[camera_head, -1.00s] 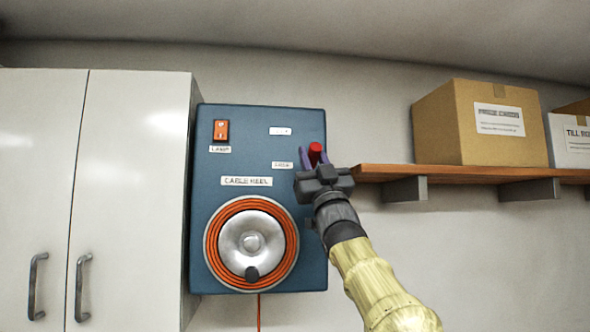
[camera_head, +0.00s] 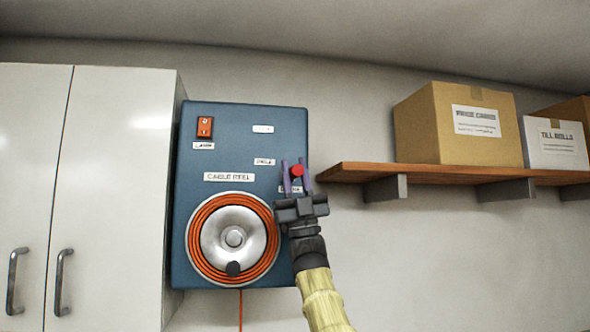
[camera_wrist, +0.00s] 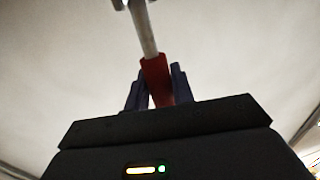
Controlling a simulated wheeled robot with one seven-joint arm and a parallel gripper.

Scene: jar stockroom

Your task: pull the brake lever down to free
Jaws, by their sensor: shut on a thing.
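The brake lever shows as a red knob (camera_head: 297,170) at the right side of the blue cable reel panel (camera_head: 285,125). In the wrist view its red grip (camera_wrist: 156,78) sits between the dark fingers, with a grey metal rod (camera_wrist: 143,28) running up from it. My gripper (camera_head: 296,172) is shut on the red grip, its purple fingers on either side. The gripper body hides the lower right part of the panel. A small label by the fingers is partly covered.
The orange cable reel (camera_head: 234,238) with its dark crank knob is just left of my gripper. A wooden shelf (camera_head: 430,172) with boxes stands to the right. A white cabinet (camera_head: 110,190) is at the left.

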